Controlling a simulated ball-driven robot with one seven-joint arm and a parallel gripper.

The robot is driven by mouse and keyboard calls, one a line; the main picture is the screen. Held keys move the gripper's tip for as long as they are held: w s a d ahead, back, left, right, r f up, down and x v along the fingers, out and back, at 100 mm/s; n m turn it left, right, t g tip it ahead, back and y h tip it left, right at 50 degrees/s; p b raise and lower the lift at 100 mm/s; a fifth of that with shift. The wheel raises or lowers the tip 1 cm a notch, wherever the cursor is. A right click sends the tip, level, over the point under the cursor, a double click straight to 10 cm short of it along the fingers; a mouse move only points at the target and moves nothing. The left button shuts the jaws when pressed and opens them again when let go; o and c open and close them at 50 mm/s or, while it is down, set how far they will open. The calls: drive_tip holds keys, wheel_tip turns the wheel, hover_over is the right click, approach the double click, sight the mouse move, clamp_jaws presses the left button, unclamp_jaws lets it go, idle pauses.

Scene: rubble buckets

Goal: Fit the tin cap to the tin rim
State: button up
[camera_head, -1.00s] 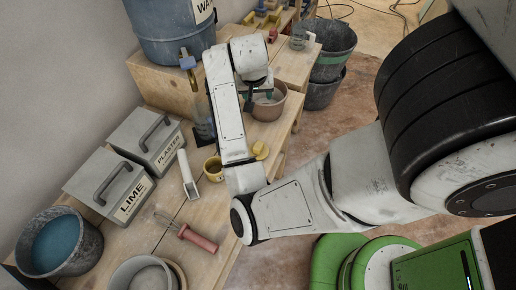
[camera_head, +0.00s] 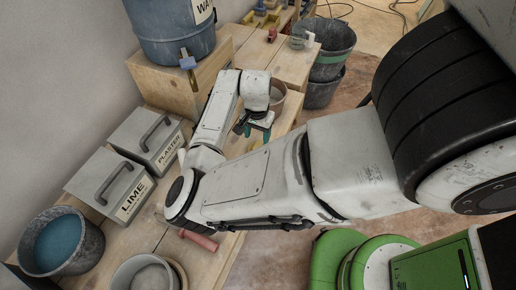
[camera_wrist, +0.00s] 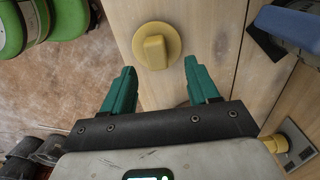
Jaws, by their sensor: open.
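The tin cap (camera_wrist: 157,46) is a yellow disc with a raised knob. It lies on the wooden bench top near its edge, just beyond and between my fingertips in the wrist view. My gripper (camera_wrist: 155,70) is open and empty, with teal fingers apart. In the head view my gripper (camera_head: 253,130) hangs over the bench, pointing down. The cap and the yellow tin with its rim are hidden behind my arm there, and I cannot make out the tin in the wrist view.
A lime box (camera_head: 108,187), a plaster box (camera_head: 150,137) and a bucket of blue stuff (camera_head: 60,248) stand along the wall. A water barrel (camera_head: 172,35) stands behind on a wooden block. A red-handled tool (camera_head: 199,241) lies partly under my arm.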

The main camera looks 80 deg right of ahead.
sight(258, 145)
drive_tip(key=f, duration=0.2)
drive_tip(key=f+p, duration=0.1)
drive_tip(key=f, duration=0.2)
drive_tip(key=shift+s+a, duration=0.2)
clamp_jaws()
idle(0.3)
